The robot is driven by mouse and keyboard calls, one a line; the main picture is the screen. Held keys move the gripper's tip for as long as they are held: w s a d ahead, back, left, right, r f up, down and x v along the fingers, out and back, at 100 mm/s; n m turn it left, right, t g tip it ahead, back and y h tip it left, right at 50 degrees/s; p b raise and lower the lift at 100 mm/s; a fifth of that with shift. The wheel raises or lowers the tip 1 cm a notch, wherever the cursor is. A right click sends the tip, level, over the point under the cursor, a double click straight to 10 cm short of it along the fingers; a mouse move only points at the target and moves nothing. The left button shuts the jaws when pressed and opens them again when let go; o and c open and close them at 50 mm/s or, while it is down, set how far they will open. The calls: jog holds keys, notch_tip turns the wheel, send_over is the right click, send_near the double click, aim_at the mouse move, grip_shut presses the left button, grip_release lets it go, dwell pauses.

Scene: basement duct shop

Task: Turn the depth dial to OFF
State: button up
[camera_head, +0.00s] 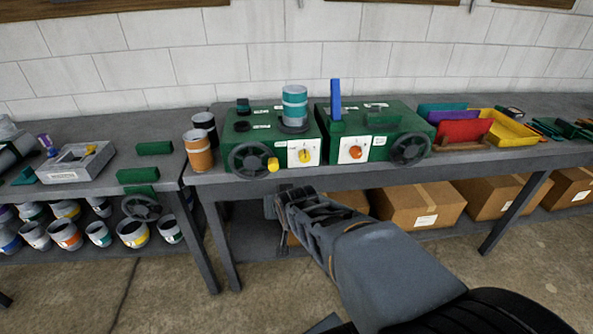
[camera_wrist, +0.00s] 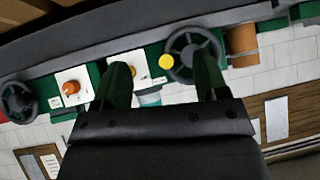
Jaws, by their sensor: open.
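Two green machines stand side by side on the bench. The left machine (camera_head: 250,145) has a yellow dial (camera_head: 304,155) on a white plate (camera_head: 313,145); the right machine (camera_head: 385,125) has an orange dial (camera_head: 355,152) on a similar plate. The lettering is too small to read, so I cannot tell which dial is depth. My gripper (camera_head: 280,205) is below and in front of the left machine. The orange dial (camera_wrist: 71,87) shows clear there.
Handwheels (camera_head: 250,160) (camera_head: 409,149) flank the dials; the left one has a yellow knob (camera_head: 273,164). A teal-banded can (camera_head: 294,104) and a blue lever (camera_head: 335,98) stand on top. An orange can (camera_head: 198,150) stands left. Cardboard boxes (camera_head: 418,204) sit below the bench.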

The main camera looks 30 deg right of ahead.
jog(key=w+d+f+m+t+h+b, duration=0.2)
jog(key=w+d+f+m+t+b, duration=0.1)
jog(key=d, duration=0.3)
jog(key=m+t+h+p, duration=0.1)
jog(key=m+t+h, duration=0.2)
jog(key=t, duration=0.1)
send_near(305, 158)
jog(key=p+x, duration=0.1)
jog(key=x, duration=0.8)
jog(key=shift+w+d+f+p, duration=0.1)
jog(key=shift+w+d+p, duration=0.05)
jog(key=shift+w+p, duration=0.15)
jog(key=c, duration=0.9)
jog(key=shift+n, duration=0.3)
